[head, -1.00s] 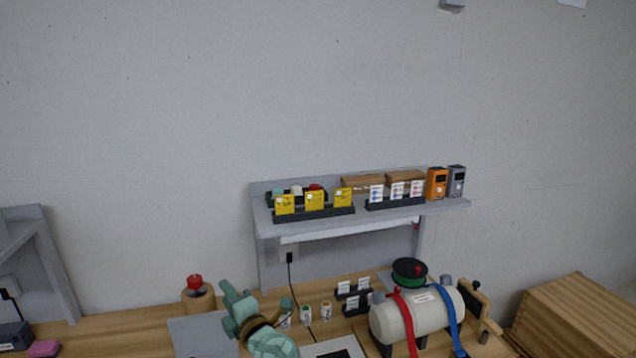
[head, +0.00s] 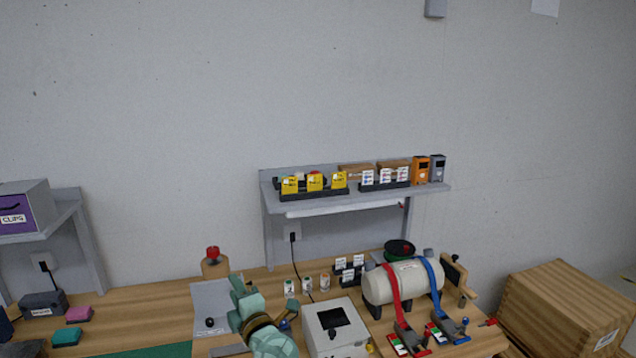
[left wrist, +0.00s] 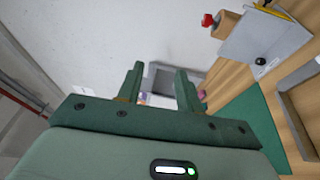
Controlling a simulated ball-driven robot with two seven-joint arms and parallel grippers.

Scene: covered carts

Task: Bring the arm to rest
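My left gripper (left wrist: 158,70) is open, its two green fingers apart with nothing between them in the left wrist view. A grey shelf unit shows beyond the fingers. I cannot tell the fingers apart there.
A white box (head: 335,322) and a strapped tank (head: 385,283) stand right of my arm. A raised shelf (head: 355,203) stands behind. Left are a purple CLIPS box (head: 15,212), pink and teal blocks, and a green mat (left wrist: 255,115). A wooden crate (head: 565,310) is at right.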

